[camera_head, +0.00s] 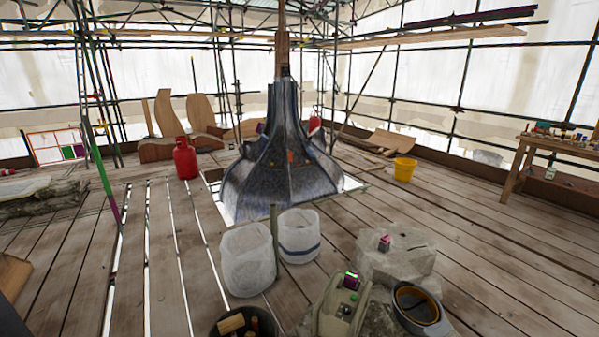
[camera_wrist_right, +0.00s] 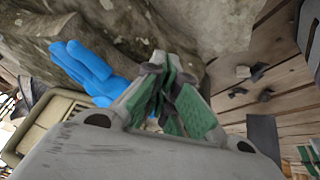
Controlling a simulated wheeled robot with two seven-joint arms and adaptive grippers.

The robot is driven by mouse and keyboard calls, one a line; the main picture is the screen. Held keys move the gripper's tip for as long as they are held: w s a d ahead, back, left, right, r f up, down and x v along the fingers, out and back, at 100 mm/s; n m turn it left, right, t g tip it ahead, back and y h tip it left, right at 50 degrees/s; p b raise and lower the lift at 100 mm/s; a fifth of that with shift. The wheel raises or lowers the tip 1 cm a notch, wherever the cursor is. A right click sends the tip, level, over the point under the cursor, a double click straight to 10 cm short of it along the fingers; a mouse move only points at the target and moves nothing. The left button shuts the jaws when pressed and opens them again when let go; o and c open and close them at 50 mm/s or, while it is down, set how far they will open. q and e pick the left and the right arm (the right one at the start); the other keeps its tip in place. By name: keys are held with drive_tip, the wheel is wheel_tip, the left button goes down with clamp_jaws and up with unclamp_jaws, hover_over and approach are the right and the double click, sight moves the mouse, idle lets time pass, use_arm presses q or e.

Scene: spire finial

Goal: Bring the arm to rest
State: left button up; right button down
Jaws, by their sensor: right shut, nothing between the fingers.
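My right gripper (camera_wrist_right: 168,80) shows in the right wrist view, with grey fingers and green pads. Its fingers are drawn together and hold nothing. Behind the fingers is a rough grey-brown stone surface (camera_wrist_right: 200,28). A blue glove-like thing (camera_wrist_right: 88,68) lies against the stone, just left of the fingers; I cannot tell whether they touch. My right gripper does not show in the head view. My left gripper is in neither view.
In the head view, a dark spire (camera_head: 282,155) rises from the plank floor (camera_head: 455,215). White tubs (camera_head: 247,262), a pale stone block (camera_head: 395,265), an olive case (camera_head: 333,312) and a dark bucket (camera_head: 418,305) stand near me. A yellow bucket (camera_head: 404,169) and workbench (camera_head: 560,150) are farther right.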

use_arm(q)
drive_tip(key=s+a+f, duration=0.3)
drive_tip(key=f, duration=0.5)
use_arm(e)
drive_tip(key=s+f+m+g+h, duration=0.1)
drive_tip(key=s+f+m, duration=0.1)
drive_tip(key=s+f, duration=0.45)
drive_tip(key=s+a+f+m+g, duration=0.15)
drive_tip(key=s+f, duration=0.25)
drive_tip(key=s, duration=0.6)
drive_tip(key=s+f+m+h, duration=0.1)
drive_tip(key=s+f+m, duration=0.2)
drive_tip(key=s+f, duration=0.35)
use_arm(q)
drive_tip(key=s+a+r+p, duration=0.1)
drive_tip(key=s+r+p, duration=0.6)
drive_tip(key=p, duration=0.6)
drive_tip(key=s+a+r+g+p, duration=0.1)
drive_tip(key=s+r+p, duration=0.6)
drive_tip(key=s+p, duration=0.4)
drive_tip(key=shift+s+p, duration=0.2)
drive_tip(key=shift+p, duration=0.7)
use_arm(e)
drive_tip(key=s+d+r+g, duration=0.1)
drive_tip(key=s+d+r, duration=0.1)
drive_tip(key=s+r, duration=1.4)
drive_tip(key=shift+s+d+n+g, duration=0.35)
drive_tip(key=shift+s, duration=1.5)
drive_tip(key=shift+f, duration=0.1)
